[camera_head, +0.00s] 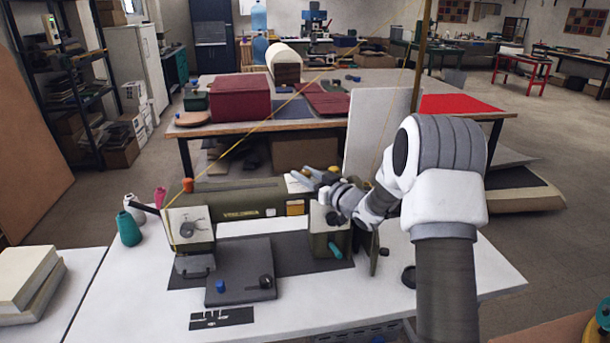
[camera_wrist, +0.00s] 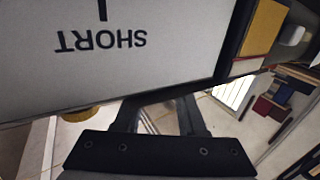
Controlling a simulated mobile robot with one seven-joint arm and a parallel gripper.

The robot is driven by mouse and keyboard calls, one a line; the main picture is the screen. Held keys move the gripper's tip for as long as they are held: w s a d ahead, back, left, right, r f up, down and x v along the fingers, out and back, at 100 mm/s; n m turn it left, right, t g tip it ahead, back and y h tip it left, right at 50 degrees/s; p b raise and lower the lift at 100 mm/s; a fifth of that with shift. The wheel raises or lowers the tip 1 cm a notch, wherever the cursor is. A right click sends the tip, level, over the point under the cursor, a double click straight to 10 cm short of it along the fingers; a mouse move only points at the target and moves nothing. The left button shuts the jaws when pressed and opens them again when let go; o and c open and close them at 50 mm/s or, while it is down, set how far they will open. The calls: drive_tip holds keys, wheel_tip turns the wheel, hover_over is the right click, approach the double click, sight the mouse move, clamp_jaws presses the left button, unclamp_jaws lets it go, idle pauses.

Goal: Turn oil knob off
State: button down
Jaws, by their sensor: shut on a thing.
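The green sewing machine (camera_head: 240,199) stands on a white table, with an orange knob (camera_head: 187,185) on its left top. A small yellowish knob-like part (camera_head: 333,169) shows beside my gripper (camera_head: 308,180), at the machine's right upper end. In the wrist view a pale panel (camera_wrist: 150,75) reads SHORT upside down, and my dark fingers (camera_wrist: 165,115) reach to its lower edge. A yellow round part (camera_wrist: 80,115) peeks out below the panel, left of the fingers. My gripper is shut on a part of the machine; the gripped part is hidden. I cannot tell which part is the oil knob.
Thread spools (camera_head: 129,229) stand at the table's left. A white upright board (camera_head: 377,132) stands behind my arm. A far table (camera_head: 340,129) holds dark red cloth blocks (camera_head: 240,97). Pale stacked boards (camera_head: 25,277) lie at left. The table's front right is mostly clear.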

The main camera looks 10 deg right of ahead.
drive_tip(key=shift+f+m+t+h+b, duration=0.15)
drive_tip(key=shift+m+t+h+b, duration=0.35)
drive_tip(key=shift+b, duration=0.6)
drive_tip(key=m+h+b, duration=0.1)
drive_tip(key=h+b, duration=0.1)
drive_tip(key=b, duration=0.1)
drive_tip(key=shift+t+h, duration=0.3)
drive_tip(key=shift+h, duration=0.1)
drive_tip(key=m+h+b, duration=0.2)
drive_tip(key=b, duration=0.1)
drive_tip(key=shift+r+h+b, duration=0.25)
drive_tip(key=shift+h+b, duration=0.05)
drive_tip(key=shift+h, duration=0.1)
drive_tip(key=shift+c, duration=2.4)
unclamp_jaws()
